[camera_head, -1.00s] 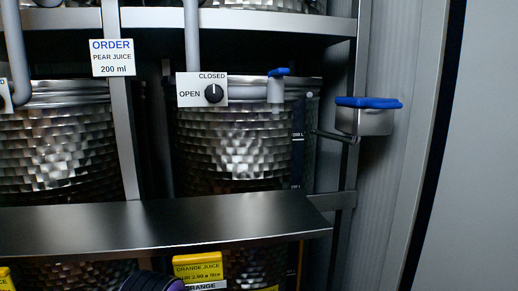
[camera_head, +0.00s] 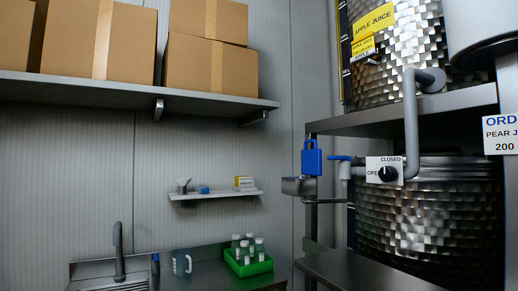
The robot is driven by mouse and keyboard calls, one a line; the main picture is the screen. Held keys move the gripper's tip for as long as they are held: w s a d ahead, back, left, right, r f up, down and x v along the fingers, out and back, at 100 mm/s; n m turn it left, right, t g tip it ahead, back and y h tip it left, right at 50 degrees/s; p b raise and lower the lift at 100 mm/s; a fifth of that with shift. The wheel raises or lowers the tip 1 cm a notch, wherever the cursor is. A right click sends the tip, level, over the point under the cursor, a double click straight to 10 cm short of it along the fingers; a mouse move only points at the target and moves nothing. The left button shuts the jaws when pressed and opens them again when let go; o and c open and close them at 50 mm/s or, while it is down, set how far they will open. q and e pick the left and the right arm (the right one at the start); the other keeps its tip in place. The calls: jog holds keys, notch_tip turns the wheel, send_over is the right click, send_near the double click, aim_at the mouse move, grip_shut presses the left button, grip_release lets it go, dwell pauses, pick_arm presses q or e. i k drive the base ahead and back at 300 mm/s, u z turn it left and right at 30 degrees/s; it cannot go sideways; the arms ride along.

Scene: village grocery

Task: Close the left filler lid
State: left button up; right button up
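The left filler (camera_head: 298,186) is a small metal box on the left side of the steel tank rack, right of the picture's middle. Its blue lid (camera_head: 312,158) stands upright, so the filler is open at the top. A blue-handled tap (camera_head: 342,166) is just to its right, by the tank. Neither of my grippers is in view.
A patterned steel tank (camera_head: 430,225) with an OPEN/CLOSED knob (camera_head: 388,174) stands at right above a steel shelf (camera_head: 365,272). Cardboard boxes (camera_head: 207,65) sit on an upper shelf. A green crate of bottles (camera_head: 248,266), a jug (camera_head: 181,262) and a sink tap (camera_head: 118,252) are below left.

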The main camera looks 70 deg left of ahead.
aim_at(311, 160)
jog(key=u, duration=0.5)
jog(key=k, duration=0.4)
jog(key=u, duration=1.2)
jog(key=i, duration=0.15)
jog(key=u, duration=0.05)
